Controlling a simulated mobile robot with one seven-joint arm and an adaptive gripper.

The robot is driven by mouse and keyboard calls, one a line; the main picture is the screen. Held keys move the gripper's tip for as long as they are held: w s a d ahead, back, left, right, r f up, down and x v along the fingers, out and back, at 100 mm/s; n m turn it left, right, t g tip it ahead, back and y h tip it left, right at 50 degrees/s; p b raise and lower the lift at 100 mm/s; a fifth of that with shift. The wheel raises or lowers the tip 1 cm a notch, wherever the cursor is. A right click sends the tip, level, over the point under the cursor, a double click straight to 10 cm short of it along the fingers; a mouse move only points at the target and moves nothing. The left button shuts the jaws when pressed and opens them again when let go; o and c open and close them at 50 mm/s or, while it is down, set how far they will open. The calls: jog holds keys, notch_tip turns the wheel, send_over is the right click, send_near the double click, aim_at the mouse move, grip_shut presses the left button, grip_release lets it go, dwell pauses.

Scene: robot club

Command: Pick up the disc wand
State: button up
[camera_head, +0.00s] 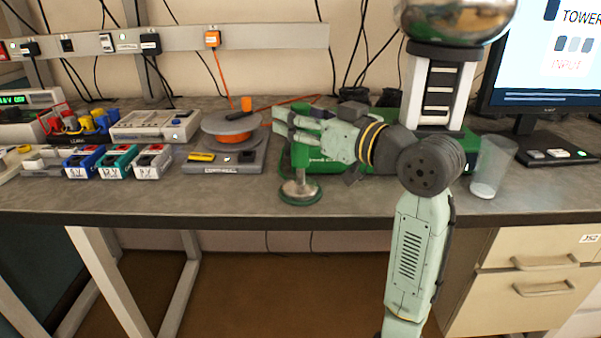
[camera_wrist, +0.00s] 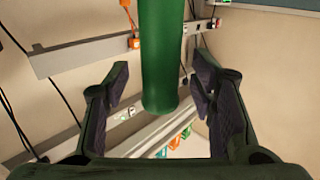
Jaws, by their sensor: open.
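The disc wand (camera_head: 300,193) stands upright near the front of the grey bench in the head view, with a round metal disc with a green rim at the bottom and a green handle above. My gripper (camera_head: 284,123) is at the height of the handle's upper part and partly hides it. In the wrist view the thick green handle of the disc wand (camera_wrist: 160,60) hangs in from the top edge, its free end between my open fingers. A gap shows on both sides of it.
Left of the wand is a grey scale-like unit with an orange-filled spool (camera_head: 232,130). Blue, teal and grey boxes (camera_head: 118,161) stand further left. A green case (camera_head: 345,160) is behind my arm. A clear cup (camera_head: 492,168) and a monitor (camera_head: 540,60) are at right.

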jog(key=shift+c, duration=0.2)
grip_shut()
dwell(0.4)
dwell(0.3)
